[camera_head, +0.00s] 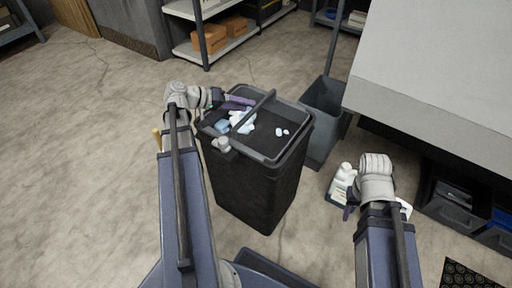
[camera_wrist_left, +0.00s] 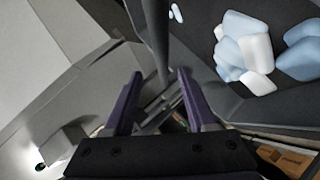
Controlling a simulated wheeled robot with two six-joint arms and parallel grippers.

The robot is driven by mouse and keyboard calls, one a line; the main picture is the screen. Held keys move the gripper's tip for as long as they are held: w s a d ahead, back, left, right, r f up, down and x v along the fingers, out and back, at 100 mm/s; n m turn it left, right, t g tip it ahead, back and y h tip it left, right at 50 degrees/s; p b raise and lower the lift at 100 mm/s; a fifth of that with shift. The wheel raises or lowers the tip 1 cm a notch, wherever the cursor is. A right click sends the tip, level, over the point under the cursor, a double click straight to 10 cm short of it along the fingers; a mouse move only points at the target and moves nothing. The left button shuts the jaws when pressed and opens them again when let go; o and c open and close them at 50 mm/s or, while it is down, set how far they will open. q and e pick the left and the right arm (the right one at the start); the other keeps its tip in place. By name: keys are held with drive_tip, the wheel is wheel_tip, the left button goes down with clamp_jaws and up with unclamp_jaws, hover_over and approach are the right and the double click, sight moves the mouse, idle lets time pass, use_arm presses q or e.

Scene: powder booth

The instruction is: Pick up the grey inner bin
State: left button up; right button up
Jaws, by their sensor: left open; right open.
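The grey inner bin (camera_head: 297,137) sits inside a tall black outer bin (camera_head: 255,195). Its thin bar handle (camera_head: 256,106) is raised across the opening, and white and pale blue crumpled pieces (camera_head: 241,122) lie inside. My left gripper (camera_head: 248,100) is at the far left side of the bin, near the handle's far end. In the left wrist view its purple fingers (camera_wrist_left: 160,88) are open, with the handle bar (camera_wrist_left: 153,40) running toward the gap between them; contact cannot be told. My right gripper (camera_head: 350,207) is open and apart from the bin, to the right, its fingertips partly hidden.
A second grey open bin (camera_head: 324,118) stands close behind right. White bottles (camera_head: 343,178) stand on the floor near my right gripper. A large pale booth panel (camera_head: 440,65) overhangs the right. Shelving with brown boxes (camera_head: 208,40) is at the back. The left floor is clear.

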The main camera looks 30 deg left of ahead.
sight(255, 107)
use_arm(q)
drive_tip(key=b+x, duration=0.1)
drive_tip(key=x, duration=0.1)
drive_tip(key=f+b+x, duration=0.1)
drive_tip(key=x, duration=0.1)
drive_tip(key=shift+d+f+b, duration=0.1)
drive_tip(key=shift+b, duration=0.3)
drive_tip(key=shift+w+d, duration=0.2)
clamp_jaws()
idle(0.9)
